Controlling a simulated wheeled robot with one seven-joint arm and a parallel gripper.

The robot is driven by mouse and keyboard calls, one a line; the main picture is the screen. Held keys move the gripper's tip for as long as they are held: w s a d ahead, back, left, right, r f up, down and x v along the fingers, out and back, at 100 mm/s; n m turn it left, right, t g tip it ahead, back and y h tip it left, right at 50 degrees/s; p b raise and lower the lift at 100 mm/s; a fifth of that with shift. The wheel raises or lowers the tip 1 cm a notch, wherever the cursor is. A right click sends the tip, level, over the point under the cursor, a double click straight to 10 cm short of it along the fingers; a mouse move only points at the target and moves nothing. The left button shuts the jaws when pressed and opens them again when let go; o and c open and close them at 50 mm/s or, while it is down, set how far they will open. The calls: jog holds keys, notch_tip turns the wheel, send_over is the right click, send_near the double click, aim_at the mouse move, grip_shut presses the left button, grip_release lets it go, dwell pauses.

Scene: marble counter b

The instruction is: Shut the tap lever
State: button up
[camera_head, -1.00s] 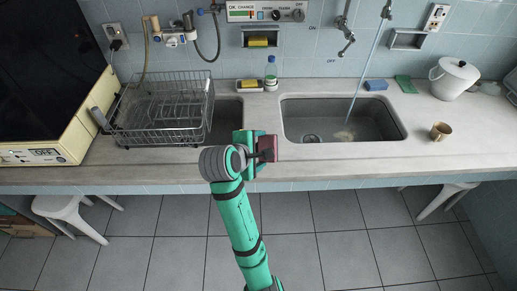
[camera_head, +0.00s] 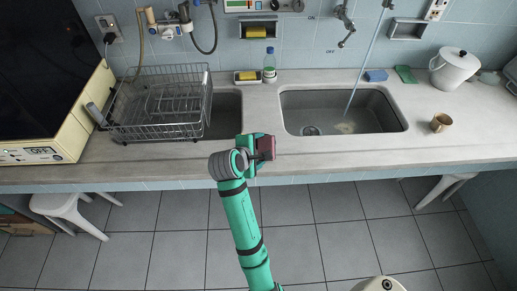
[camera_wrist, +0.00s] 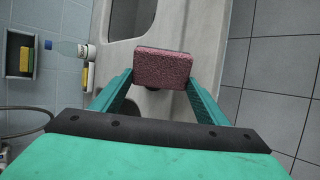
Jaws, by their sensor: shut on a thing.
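A chrome fitting (camera_head: 345,28), apparently the tap lever, is on the tiled wall above the right sink, near the words ON and OFF. A thin stream of water (camera_head: 362,62) falls beside it into the right sink (camera_head: 300,98). My gripper (camera_head: 262,147) is at the counter's front edge, left of that sink and well away from the fitting. It is shut on a dark red speckled block (camera_head: 266,148), like a sponge. In the wrist view the block (camera_wrist: 163,70) sits between my two teal fingers. The fitting is not in the wrist view.
A blue sponge (camera_head: 376,76), a white pot (camera_head: 454,68) and a brass cup (camera_head: 440,122) are at the right.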

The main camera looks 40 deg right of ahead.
jog(key=shift+f, duration=0.1)
jog(key=o, duration=0.7)
jog(key=shift+c, duration=0.2)
jog(key=shift+r, duration=0.2)
jog(key=v, duration=1.2)
